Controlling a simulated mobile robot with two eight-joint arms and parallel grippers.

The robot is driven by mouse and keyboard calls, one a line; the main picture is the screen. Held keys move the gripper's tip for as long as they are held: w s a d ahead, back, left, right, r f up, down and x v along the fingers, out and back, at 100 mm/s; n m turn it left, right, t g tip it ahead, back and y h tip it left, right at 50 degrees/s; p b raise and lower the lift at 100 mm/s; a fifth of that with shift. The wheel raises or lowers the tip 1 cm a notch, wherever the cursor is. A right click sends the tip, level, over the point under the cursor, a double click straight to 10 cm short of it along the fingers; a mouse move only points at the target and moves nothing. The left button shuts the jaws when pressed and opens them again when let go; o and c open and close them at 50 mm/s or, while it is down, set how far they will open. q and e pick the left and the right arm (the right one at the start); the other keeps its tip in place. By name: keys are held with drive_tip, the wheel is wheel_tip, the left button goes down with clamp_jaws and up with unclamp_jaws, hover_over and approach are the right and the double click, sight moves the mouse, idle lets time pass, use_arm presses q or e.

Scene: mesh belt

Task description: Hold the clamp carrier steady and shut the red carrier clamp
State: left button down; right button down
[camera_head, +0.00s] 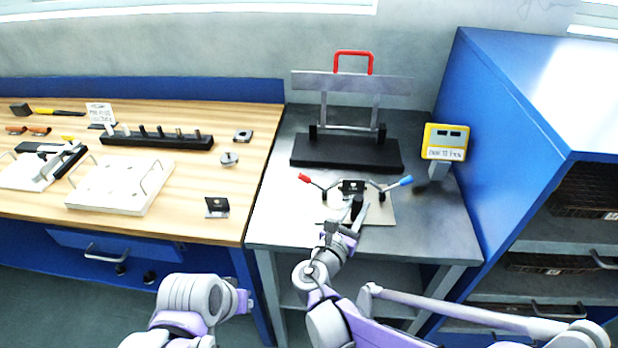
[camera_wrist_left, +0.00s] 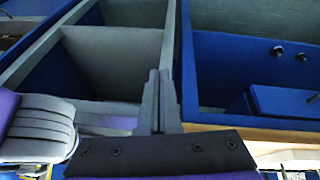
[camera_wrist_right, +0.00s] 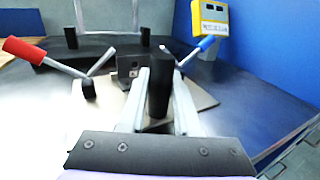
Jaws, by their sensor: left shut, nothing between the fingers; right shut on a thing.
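The clamp carrier (camera_head: 383,214) is a flat pale plate on the grey metal table. It bears a dark central block (camera_head: 352,186) and two lever clamps. The red carrier clamp's handle (camera_head: 304,178) slants up and out to the left; it also shows in the right wrist view (camera_wrist_right: 25,49). The blue handle (camera_head: 405,181) slants out to the right. My right gripper (camera_wrist_right: 160,78) is shut on the carrier's upright black post (camera_wrist_right: 158,98), at the plate's front. My left gripper (camera_wrist_left: 160,78) is shut and empty, low in front of the benches and away from the carrier.
A black-based stand with a red handle (camera_head: 353,52) stands behind the carrier. A yellow display box (camera_head: 445,142) is at the right, beside a blue cabinet (camera_head: 500,110). The wooden bench at left holds a white plate (camera_head: 115,187) and a black peg rack (camera_head: 155,141).

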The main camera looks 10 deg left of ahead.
use_arm(q)
drive_tip(key=w+r+n+h, duration=0.1)
drive_tip(key=w+r, duration=0.2)
drive_tip(key=w, duration=0.2)
drive_tip(key=w+r+n+h, duration=0.1)
drive_tip(key=w+r, duration=0.2)
drive_tip(key=w, duration=0.2)
drive_tip(key=w+r+n+h, duration=0.1)
drive_tip(key=w+r, duration=0.2)
drive_tip(key=w, duration=0.3)
drive_tip(key=shift+w+d+r+n+g, duration=0.1)
drive_tip(key=shift+d+r+n+g, duration=0.2)
drive_tip(key=shift+d+r+n, duration=0.1)
drive_tip(key=w+a+r+n+h, duration=0.1)
drive_tip(key=w+r, duration=0.1)
drive_tip(key=w, duration=0.5)
drive_tip(key=w+a+r+n+h, duration=0.1)
drive_tip(key=w+r+n+h, duration=0.1)
drive_tip(key=w, duration=0.5)
drive_tip(key=shift+w+r+n+h, duration=0.15)
drive_tip(key=shift+r+n+h, duration=0.15)
drive_tip(key=shift+r, duration=0.45)
